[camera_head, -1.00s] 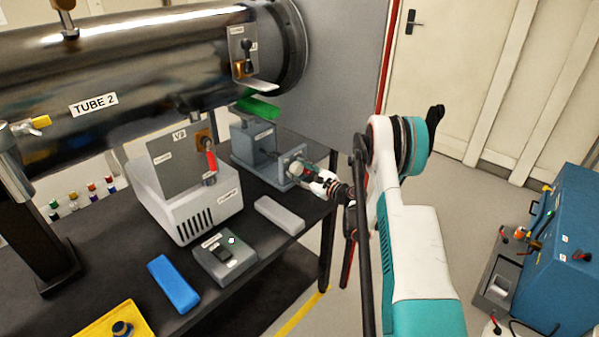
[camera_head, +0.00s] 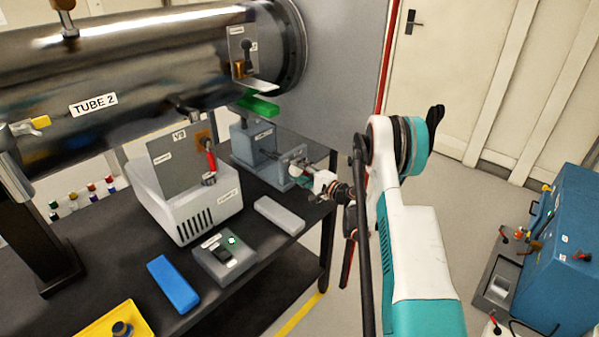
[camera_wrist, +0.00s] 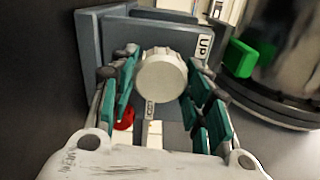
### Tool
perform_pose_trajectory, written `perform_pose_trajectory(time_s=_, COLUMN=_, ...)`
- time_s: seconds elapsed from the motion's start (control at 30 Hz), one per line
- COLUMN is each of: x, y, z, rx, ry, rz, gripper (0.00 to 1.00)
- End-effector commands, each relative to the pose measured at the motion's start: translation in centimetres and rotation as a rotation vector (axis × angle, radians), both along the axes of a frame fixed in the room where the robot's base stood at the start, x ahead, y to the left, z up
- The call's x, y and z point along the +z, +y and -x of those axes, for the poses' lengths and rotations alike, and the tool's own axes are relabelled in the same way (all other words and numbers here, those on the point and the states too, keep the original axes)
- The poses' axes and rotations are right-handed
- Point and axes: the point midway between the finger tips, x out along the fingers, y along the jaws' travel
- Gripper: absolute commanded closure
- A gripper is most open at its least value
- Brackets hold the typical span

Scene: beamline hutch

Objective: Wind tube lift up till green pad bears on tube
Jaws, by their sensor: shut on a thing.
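The tube (camera_head: 150,60), dark and shiny with a "TUBE 2" label, runs across the upper left. The tube lift (camera_head: 252,140) is a grey-blue stand on the bench under the tube's right end. Its green pad (camera_head: 258,105) sits at the tube's underside; I cannot tell if they touch. The pad also shows in the wrist view (camera_wrist: 238,58) beside the tube (camera_wrist: 288,65). My gripper (camera_wrist: 160,88) is shut around the lift's round white knob (camera_wrist: 161,76), teal fingers on both sides. An "UP" label (camera_wrist: 204,46) is beside the knob.
A white box (camera_head: 190,205) with a red-handled valve, a grey switch box (camera_head: 225,260) with a green lamp, a grey block (camera_head: 279,215) and a blue block (camera_head: 173,284) are on the bench.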

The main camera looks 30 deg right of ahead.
Motion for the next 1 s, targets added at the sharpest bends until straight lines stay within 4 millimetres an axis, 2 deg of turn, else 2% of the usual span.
perform_pose_trajectory(time_s=0.6, x=-0.03, y=-0.01, z=0.05, rx=0.0, ry=-0.198, rz=0.548, gripper=0.8)
perform_pose_trajectory(time_s=1.0, x=0.0, y=-0.01, z=0.05, rx=0.0, ry=-0.296, rz=0.818, gripper=0.8)
